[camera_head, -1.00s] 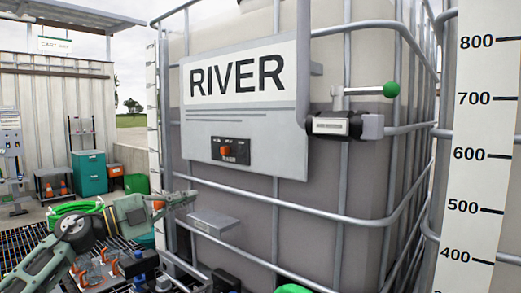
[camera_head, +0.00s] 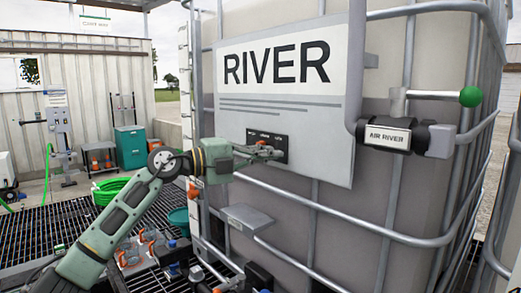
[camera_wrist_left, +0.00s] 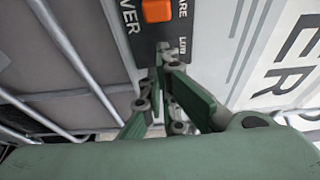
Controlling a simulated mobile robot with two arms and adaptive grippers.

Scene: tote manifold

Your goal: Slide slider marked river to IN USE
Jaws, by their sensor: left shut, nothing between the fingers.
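The sign marked RIVER (camera_head: 277,65) hangs on the caged tank. Its dark slider panel (camera_head: 281,141) is low on the sign, partly behind my left gripper (camera_head: 278,151). In the left wrist view the orange slider knob (camera_wrist_left: 158,10) shows at the top edge, on the dark panel (camera_wrist_left: 145,35) with partly cut-off lettering. My left gripper (camera_wrist_left: 166,55) is shut and empty there, its fingertips in front of the panel's lower end and apart from the knob in the picture. Whether the tips touch the panel cannot be told. My right gripper is out of view.
The tank's metal cage bars (camera_head: 330,225) run below and beside the sign. A valve body labelled AIR RIVER (camera_head: 390,137) with a green-knobbed lever (camera_head: 470,96) stands to the right. A grey box (camera_head: 247,219) sticks out below the sign.

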